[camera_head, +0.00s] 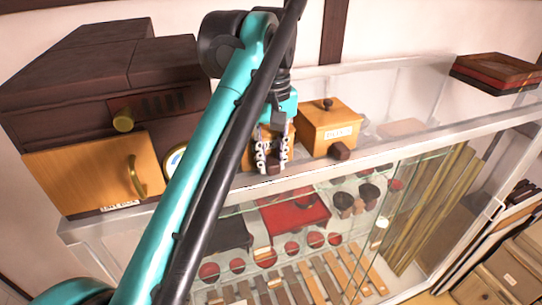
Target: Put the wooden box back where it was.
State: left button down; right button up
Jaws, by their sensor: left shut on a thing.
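My left gripper (272,158) is over the top of the glass display case (400,140), shut on a wooden box (255,157). The arm and fingers hide most of this orange-brown box; a small dark part shows between the fingertips. I cannot tell whether the box touches the glass. Just right of it stands a similar orange-brown wooden box (320,138) with a dark knob on top, a white label and a dark piece at its front. My right gripper is not in view.
A dark wooden chest (70,95) and a light wooden drawer front with a handle (95,170) stand at the left. Stacked dark trays (497,70) sit at the far right. Red bowls (292,248) and a red tray (300,215) are inside the case. The glass top between box and trays is mostly clear.

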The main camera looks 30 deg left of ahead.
pick_arm(q)
jog(key=shift+s+d+r, duration=0.1)
jog(key=shift+s+d, duration=0.15)
jog(key=shift+w+a, duration=0.1)
jog(key=c, duration=1.3)
grip_release()
jog(key=shift+w+a+f, duration=0.15)
jog(key=shift+w+f, duration=0.05)
jog(key=shift+s, duration=0.1)
jog(key=shift+r, duration=0.1)
notch_tip(320, 180, up, 12)
jog(key=shift+p, duration=0.35)
